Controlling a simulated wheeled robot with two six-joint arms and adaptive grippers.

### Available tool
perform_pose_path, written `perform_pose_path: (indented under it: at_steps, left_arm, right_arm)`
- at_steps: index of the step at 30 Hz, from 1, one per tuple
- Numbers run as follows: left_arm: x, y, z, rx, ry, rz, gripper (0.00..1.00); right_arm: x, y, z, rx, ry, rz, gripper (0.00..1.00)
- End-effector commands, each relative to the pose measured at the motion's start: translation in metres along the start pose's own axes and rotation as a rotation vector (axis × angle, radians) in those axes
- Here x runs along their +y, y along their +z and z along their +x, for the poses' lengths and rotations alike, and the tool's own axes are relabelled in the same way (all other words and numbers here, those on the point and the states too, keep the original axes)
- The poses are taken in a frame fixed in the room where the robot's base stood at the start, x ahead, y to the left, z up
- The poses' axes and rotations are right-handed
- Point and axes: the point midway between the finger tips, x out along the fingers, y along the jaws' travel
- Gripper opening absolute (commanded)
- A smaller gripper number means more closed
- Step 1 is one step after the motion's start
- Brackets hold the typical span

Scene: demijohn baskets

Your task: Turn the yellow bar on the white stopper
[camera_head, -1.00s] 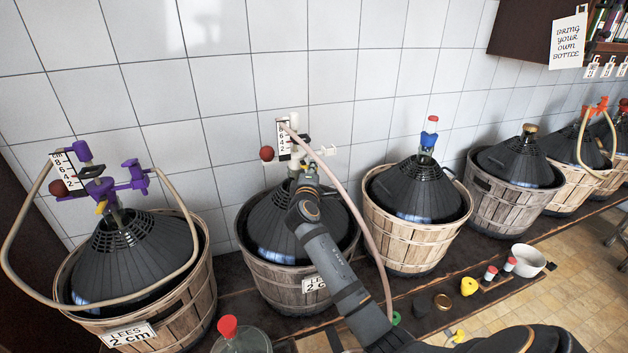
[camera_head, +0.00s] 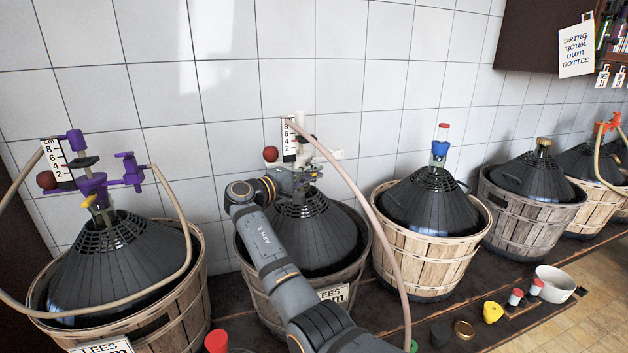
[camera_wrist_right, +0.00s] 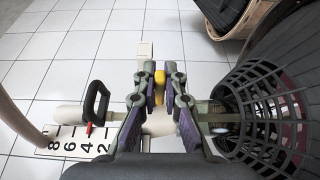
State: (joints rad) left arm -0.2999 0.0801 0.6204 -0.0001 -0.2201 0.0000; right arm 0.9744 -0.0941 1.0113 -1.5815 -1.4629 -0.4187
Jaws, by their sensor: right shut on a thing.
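The white stopper (camera_head: 300,121) stands upright in the neck of the second demijohn from the left (camera_head: 306,225). It carries a ruled scale (camera_head: 290,138), a red ball (camera_head: 270,154) and a pale hose. My right gripper (camera_head: 298,181) is at the stopper, just above the black cone. In the right wrist view, its fingers (camera_wrist_right: 159,88) are shut on the yellow bar (camera_wrist_right: 159,82), in front of the white stopper body (camera_wrist_right: 160,123). The yellow bar is hidden in the head view. My left gripper is not in view.
A demijohn with a purple stopper (camera_head: 92,187) stands to the left, and one with a blue stopper (camera_head: 439,149) to the right. The pale hose (camera_head: 362,200) hangs close to my right arm. A white bowl (camera_head: 555,280) and small caps stand at lower right.

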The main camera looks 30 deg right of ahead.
Motion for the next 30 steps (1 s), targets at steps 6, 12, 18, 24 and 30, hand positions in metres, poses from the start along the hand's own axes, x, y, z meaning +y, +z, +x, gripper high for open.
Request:
perform_pose_path:
  at_steps: [6, 12, 18, 24, 30]
  left_arm:
    - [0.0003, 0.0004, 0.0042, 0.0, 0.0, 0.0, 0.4]
    - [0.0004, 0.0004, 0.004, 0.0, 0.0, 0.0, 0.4]
    - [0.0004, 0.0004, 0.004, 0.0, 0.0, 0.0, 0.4]
    - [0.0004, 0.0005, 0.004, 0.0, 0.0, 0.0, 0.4]
    - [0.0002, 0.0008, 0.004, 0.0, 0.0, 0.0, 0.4]
  right_arm:
    - [-0.0009, -0.0004, -0.0008, -0.029, -0.001, 0.0, 0.0]
    - [-0.0007, -0.0004, -0.0008, -0.033, -0.001, -0.001, 0.0]
    - [-0.0008, -0.0003, -0.0007, -0.032, -0.001, -0.001, 0.12]
    - [-0.0006, -0.0004, -0.0007, -0.031, -0.001, -0.001, 0.33]
    - [-0.0004, -0.0005, -0.0007, -0.031, -0.001, 0.0, 0.33]
